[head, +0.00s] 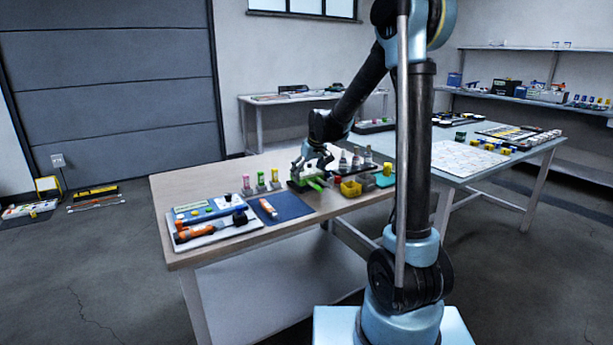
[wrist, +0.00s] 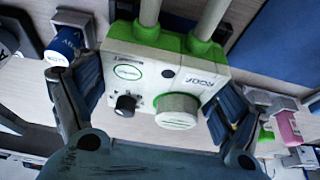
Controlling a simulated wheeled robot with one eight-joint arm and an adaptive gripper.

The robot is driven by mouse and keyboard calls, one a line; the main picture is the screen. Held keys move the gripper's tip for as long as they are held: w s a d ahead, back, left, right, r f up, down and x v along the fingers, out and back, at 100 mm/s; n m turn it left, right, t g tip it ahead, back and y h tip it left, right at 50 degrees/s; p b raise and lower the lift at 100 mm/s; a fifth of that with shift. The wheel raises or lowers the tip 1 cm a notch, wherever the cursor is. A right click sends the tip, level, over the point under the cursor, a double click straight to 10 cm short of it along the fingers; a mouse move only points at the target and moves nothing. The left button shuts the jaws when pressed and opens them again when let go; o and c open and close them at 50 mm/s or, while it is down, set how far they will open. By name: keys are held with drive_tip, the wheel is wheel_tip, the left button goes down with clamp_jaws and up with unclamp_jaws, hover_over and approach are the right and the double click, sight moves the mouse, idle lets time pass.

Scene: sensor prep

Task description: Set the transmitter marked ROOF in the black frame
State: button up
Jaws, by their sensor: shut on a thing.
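The white and green transmitter (wrist: 150,68) fills the middle of the wrist view, with the marking ROOF on its face, a black knob, a large grey-green knob and two pale rods. My gripper (wrist: 162,98) is shut on it, with a blue-padded finger at each side. In the head view my gripper (head: 311,168) is low over the far part of the wooden table, and the green of the transmitter (head: 316,184) shows just under it. I cannot tell whether the transmitter touches the table. I cannot pick out the black frame with certainty; dark trays are small and partly hidden.
Upright pink, green and yellow pieces (head: 261,183) stand left of my gripper; bottles (head: 356,161) and a yellow bin (head: 351,188) stand right. A blue mat (head: 290,208) and a tool tray (head: 215,232) lie nearer. A blue-capped piece (wrist: 66,44) is close beside my left finger.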

drive_tip(key=shift+f, duration=1.05)
idle(1.2)
drive_tip(key=o, duration=1.2)
drive_tip(key=shift+c, duration=0.2)
drive_tip(key=shift+w+r, duration=0.1)
drive_tip(key=shift+r, duration=0.55)
drive_tip(key=shift+r, duration=2.95)
